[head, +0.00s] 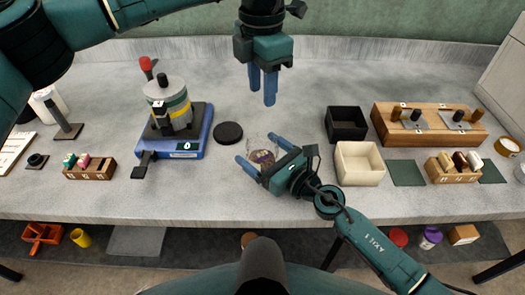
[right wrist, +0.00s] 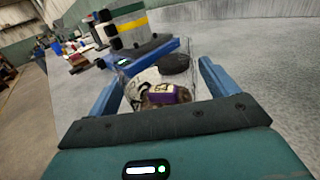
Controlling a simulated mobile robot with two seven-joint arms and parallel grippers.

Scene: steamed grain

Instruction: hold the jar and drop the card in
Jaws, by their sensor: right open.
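A clear jar (head: 262,153) with brownish contents stands on the grey bench in front of a black round lid (head: 228,133). A purple tag marked with a number shows on or in the jar; I cannot tell which. My right gripper (head: 264,154) is open, with one blue finger on each side of the jar. The right wrist view also shows the jar (right wrist: 146,80) between the spread fingers. I cannot tell whether they touch it. My left gripper (head: 263,88) hangs above and behind the jar, fingers down. Its fingers look close together, and I see no card between them.
A blue scale (head: 190,146) bearing a metal canister (head: 168,108) stands left of the lid. A black bin (head: 346,123) and cream bin (head: 360,163) stand to the right. A wooden rack (head: 430,123) is farther right.

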